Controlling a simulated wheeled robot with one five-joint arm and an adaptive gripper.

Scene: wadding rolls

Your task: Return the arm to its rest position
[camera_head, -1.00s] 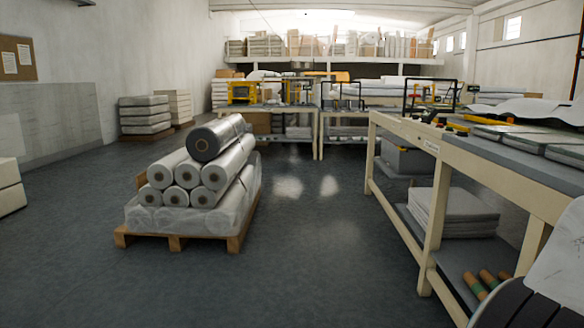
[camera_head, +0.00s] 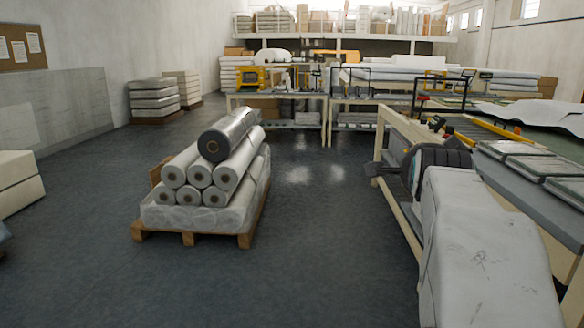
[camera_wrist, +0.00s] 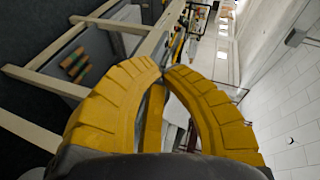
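My gripper (camera_wrist: 163,72) shows in the wrist view as two curved yellow fingers. Their tips come together, and nothing shows held between them. The wrist picture is turned on its side, with the workbench frame (camera_wrist: 70,45) behind the fingers. In the head view my white arm link (camera_head: 480,250) rises at the lower right, with its dark joint (camera_head: 437,160) beside the long workbench (camera_head: 395,128). The yellow fingers cannot be made out in the head view.
A wooden pallet (camera_head: 188,238) carries stacked white rolls (camera_head: 190,182) with a dark-ended roll (camera_head: 228,135) on top, left of centre. Tables (camera_head: 330,103) stand at the back. The dark floor (camera_head: 330,250) between pallet and workbench is clear.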

